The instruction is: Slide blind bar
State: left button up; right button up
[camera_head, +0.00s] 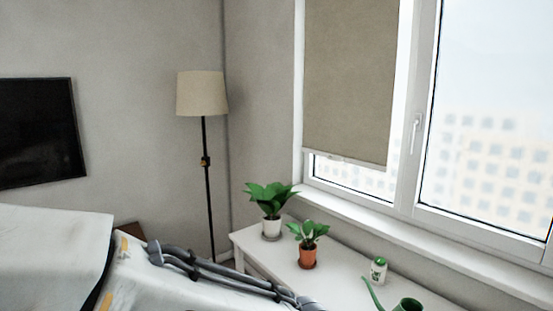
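The blind (350,80) is a grey-brown fabric sheet over the left window pane, lowered over most of it. Its thin white bottom bar (345,160) runs along the lower edge, a little above the window's lower frame. A strip of glass shows below the bar. Neither of my grippers can be made out in the head view, and nothing is seen touching the bar.
Below the window, a white table (338,289) holds two potted plants (271,225) (307,257), a small white-green container (379,269) and a green watering can (407,305). A floor lamp (202,94) stands left. Grey tubular parts (222,276) cross the lower foreground.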

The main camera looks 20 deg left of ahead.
aim_at(329, 157)
jog(key=u, duration=1.1)
jog(key=k, duration=1.1)
jog(key=u, duration=0.95)
jog(key=i, duration=2.2)
jog(key=z, duration=0.65)
jog(key=i, duration=1.5)
jog(key=z, duration=1.5)
jog(key=i, duration=0.95)
jog(key=z, duration=1.05)
